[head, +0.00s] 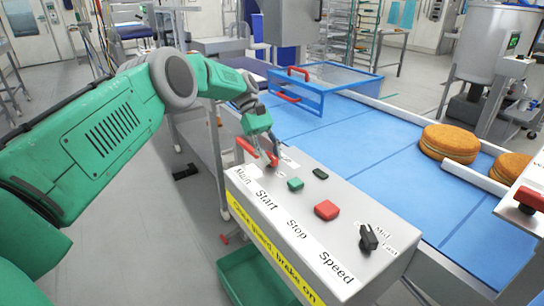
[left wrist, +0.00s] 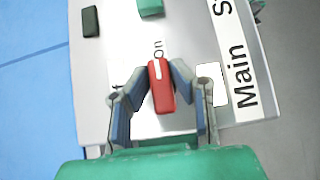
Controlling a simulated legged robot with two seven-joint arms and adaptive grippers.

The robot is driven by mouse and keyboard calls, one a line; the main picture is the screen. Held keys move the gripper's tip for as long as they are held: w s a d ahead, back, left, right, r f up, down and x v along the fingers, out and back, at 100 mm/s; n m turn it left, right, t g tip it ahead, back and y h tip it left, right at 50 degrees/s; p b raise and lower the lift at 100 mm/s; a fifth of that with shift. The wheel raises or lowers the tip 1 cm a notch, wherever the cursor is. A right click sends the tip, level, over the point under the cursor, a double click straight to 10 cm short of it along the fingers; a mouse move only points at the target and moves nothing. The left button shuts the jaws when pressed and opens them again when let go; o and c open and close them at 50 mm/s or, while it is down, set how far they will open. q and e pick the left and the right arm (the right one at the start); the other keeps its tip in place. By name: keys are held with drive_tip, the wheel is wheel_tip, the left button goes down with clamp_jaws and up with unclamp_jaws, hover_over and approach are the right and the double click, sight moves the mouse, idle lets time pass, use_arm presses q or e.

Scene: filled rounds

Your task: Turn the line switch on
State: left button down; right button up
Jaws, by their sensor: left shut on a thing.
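The main switch is a red knob (left wrist: 161,88) with a white line, on the grey control panel (head: 345,200) by the word "Main". In the left wrist view its white line points at the word "on". My left gripper (head: 268,152) comes down on the panel's far left corner. In the left wrist view its two fingers (left wrist: 161,80) are closed on the sides of the red knob. In the head view the fingers mostly hide the knob. My right gripper is not in view.
The panel also holds a green start button (head: 295,184), a red stop button (head: 327,210), a small black part (head: 320,173) and a black speed knob (head: 368,238). Behind lies a blue belt (head: 370,145) with brown rounds (head: 450,142) and a blue-framed guard (head: 330,88).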

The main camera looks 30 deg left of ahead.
sight(270, 153)
use_arm(q)
drive_tip(key=c, duration=1.4)
unclamp_jaws()
drive_tip(key=shift+a+f, duration=0.1)
drive_tip(key=shift+a, duration=0.05)
drive_tip(key=shift+c, duration=0.2)
drive_tip(key=shift+w+a+f, duration=0.1)
drive_tip(key=shift+w+a, duration=0.1)
drive_tip(key=shift+a, duration=0.05)
wheel_tip(270, 153, up, 9)
drive_tip(key=shift+w+r, duration=0.1)
drive_tip(key=shift+a+r, duration=0.15)
drive_tip(key=shift+r, duration=0.1)
drive_tip(key=shift+r, duration=0.1)
